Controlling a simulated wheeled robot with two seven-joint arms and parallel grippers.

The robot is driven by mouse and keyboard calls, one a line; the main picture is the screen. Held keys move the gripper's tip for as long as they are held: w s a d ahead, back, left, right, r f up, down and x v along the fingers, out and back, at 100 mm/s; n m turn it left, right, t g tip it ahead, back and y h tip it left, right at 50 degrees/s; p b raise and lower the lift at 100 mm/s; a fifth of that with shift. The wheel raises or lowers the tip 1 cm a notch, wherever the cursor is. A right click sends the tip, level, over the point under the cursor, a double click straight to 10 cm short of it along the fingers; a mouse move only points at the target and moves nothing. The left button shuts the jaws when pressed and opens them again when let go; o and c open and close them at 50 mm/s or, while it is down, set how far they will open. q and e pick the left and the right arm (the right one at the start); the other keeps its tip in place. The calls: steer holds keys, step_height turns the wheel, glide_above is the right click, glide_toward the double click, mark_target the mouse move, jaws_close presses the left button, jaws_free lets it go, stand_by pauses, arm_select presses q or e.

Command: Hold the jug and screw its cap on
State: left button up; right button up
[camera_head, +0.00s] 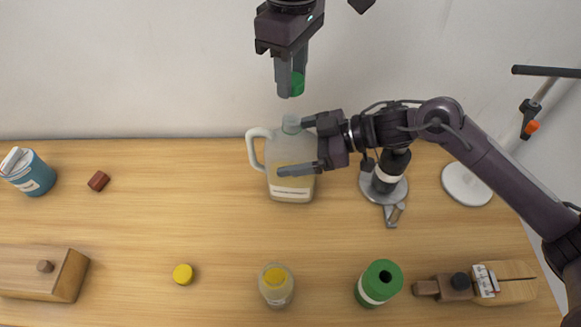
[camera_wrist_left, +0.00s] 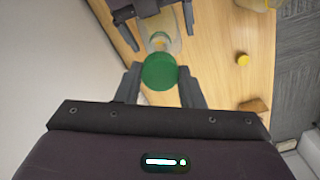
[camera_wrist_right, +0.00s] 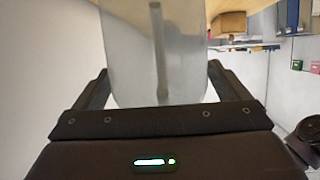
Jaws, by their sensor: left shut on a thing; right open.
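The jug (camera_head: 290,184) is translucent, with a white handle on its left, pale contents and a label low down. It stands upright near the table's back edge, its neck (camera_head: 291,124) uncovered. My right gripper (camera_head: 294,147) is open with its fingers either side of the jug; the jug fills the space between them in the right wrist view (camera_wrist_right: 155,65). My left gripper (camera_head: 291,86) is shut on the green cap (camera_head: 298,84), above the neck and apart from it. The cap also shows between the fingertips in the left wrist view (camera_wrist_left: 160,72).
A yellow cap (camera_head: 183,273), a jar with a yellow lid (camera_head: 276,288) and a green roll (camera_head: 380,283) are at the front. A dark bottle on a metal stand (camera_head: 390,172) is right of the jug, under my right arm. The table left of the jug is mostly clear.

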mark_target(292, 119)
steer(key=c, duration=1.5)
arm_select(q)
steer(key=shift+f, duration=2.5)
arm_select(e)
steer(key=shift+o, duration=0.2)
arm_select(q)
steer(key=shift+f, duration=0.1)
steer(key=shift+f, duration=0.8)
steer(key=shift+f, duration=0.55)
arm_select(e)
steer(key=c, duration=0.5)
arm_select(q)
steer(key=m, duration=0.9)
steer(key=shift+m, duration=0.4)
